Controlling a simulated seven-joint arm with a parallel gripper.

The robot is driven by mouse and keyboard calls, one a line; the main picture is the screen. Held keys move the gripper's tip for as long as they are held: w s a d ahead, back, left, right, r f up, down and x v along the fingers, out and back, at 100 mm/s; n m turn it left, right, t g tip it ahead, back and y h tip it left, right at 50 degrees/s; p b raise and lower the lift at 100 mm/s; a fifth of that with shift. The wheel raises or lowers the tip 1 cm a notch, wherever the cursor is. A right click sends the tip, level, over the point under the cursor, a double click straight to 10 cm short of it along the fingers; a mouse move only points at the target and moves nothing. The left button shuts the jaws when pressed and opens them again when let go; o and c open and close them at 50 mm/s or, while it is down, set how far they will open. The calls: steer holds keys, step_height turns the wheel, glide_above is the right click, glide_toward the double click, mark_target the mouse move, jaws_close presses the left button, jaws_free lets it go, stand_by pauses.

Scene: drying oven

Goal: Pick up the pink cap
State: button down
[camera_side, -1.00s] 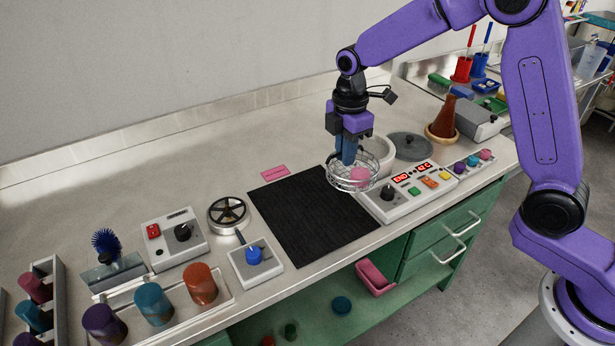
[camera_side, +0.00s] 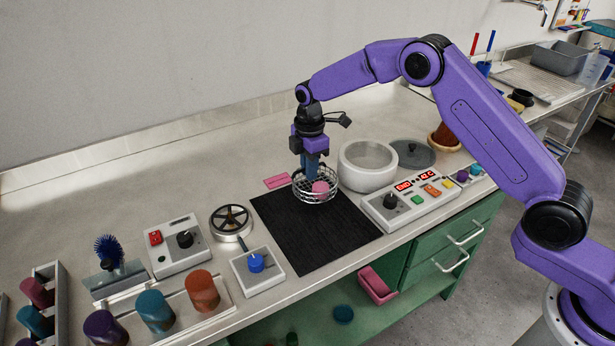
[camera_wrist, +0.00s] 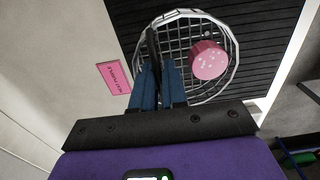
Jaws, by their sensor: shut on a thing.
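The pink cap (camera_side: 320,187) lies in a round wire basket (camera_side: 303,194), toward its right side. In the wrist view the pink cap (camera_wrist: 208,62), with pale specks on top, sits inside the basket (camera_wrist: 232,40), right of my fingers. My gripper (camera_side: 309,178) has its blue fingers shut on the basket, at a dark upright part by its left side in the wrist view; the cap is not between the fingers. The basket is over the far part of a black mat (camera_side: 315,240). I cannot tell whether it touches the mat.
An open white pot (camera_side: 367,178) stands to the right, with a grey lid (camera_side: 413,154) behind it. A control panel (camera_side: 410,205) is at the mat's right. A pink label (camera_side: 276,181) lies behind the mat. The near mat is clear.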

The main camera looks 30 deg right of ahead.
steer(key=shift+w+a+f, duration=0.1)
steer(key=shift+w+f, duration=0.05)
steer(key=shift+f, duration=0.7)
steer(key=shift+w+f, duration=0.15)
steer(key=shift+f, duration=0.7)
steer(key=shift+f, duration=0.15)
steer(key=c, duration=1.2)
jaws_free()
steer(key=shift+o, duration=0.2)
step_height(320, 180, up, 17)
steer(key=shift+a, duration=0.2)
